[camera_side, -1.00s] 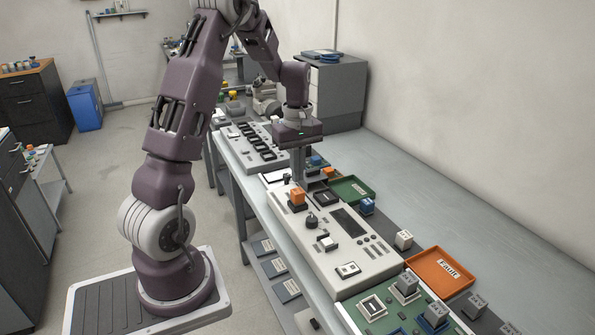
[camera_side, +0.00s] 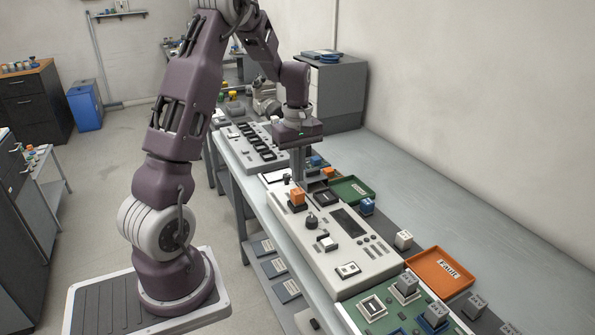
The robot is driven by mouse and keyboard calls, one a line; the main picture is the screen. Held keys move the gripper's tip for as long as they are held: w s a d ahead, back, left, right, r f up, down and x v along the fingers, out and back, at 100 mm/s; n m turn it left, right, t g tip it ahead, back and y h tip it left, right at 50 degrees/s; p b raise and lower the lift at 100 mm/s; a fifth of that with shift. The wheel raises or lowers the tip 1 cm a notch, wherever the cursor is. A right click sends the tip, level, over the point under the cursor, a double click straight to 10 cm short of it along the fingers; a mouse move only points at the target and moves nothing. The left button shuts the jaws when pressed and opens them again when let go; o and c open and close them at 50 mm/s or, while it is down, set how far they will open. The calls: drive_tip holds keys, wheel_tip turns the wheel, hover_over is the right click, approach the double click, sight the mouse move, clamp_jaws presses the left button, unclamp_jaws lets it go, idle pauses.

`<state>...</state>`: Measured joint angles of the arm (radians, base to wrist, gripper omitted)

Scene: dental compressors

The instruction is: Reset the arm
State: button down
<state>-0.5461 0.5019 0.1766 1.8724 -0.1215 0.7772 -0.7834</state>
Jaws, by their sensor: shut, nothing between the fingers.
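My gripper (camera_side: 298,165) points straight down over the workbench, between the grey control panel (camera_side: 375,262) and the panel with black slots (camera_side: 240,150) behind it. Its fingers are together with nothing between them. The fingertips are small in the view, and I cannot tell how far they are above the bench. My arm is bent over from its base at the left.
A green tray (camera_side: 352,189), a blue block (camera_side: 367,206) and a white block (camera_side: 403,239) are to the right. An orange tray (camera_side: 412,272) labelled "Fault" lies nearer. The bench along the wall (camera_side: 440,200) is clear.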

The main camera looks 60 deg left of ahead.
sight(297, 191)
drive_tip(key=shift+f, duration=1.75)
idle(0.4)
drive_tip(key=shift+r, duration=3.55)
drive_tip(key=s+d+r+m+t, duration=0.2)
drive_tip(key=d+r+m, duration=0.3)
drive_tip(key=d+r, duration=0.4)
drive_tip(key=s+d+r+m+t, duration=0.2)
drive_tip(key=s+d+m+t, duration=0.1)
drive_tip(key=s+d+m, duration=1)
drive_tip(key=s+d, duration=0.2)
drive_tip(key=s, duration=0.1)
drive_tip(key=shift+d+t, duration=0.3)
drive_tip(key=shift+d, duration=0.05)
